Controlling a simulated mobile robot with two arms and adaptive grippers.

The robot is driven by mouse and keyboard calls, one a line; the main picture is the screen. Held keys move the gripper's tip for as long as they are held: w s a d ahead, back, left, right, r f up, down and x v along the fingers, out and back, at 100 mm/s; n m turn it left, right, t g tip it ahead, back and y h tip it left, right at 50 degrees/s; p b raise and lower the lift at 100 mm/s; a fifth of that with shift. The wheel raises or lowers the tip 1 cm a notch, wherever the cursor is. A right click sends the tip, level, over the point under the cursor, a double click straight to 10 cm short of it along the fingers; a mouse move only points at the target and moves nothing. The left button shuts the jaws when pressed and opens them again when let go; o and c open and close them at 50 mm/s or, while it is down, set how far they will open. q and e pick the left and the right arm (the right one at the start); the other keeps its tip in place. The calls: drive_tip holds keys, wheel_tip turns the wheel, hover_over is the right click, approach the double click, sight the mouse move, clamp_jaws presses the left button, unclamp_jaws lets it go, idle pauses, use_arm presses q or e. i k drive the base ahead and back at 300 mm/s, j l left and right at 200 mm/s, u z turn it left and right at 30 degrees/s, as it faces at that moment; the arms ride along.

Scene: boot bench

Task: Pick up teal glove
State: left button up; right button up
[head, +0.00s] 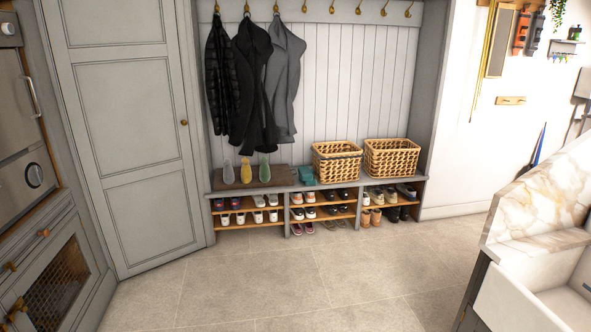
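A teal glove (306,175) lies on the grey bench top (225,190). It looks like a small teal, crumpled shape between the dark brown mat (283,178) and the left wicker basket (337,169). Its exact shape is too small to make out. The glove is some way off across the room. Neither of my grippers shows in the head view.
Two wicker baskets stand on the bench, the second (391,163) at right. Shoes fill the cubbies below. Coats (254,85) hang above. The tiled floor (260,280) before the bench is clear. An oven cabinet (20,130) is at left, a marble counter (535,205) and sink at right.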

sight(305, 174)
drive_tip(key=i, duration=2.2)
drive_tip(key=i+l, duration=0.1)
drive_tip(key=i, duration=2.1)
drive_tip(key=j+u, duration=0.05)
drive_tip(key=j, duration=0.05)
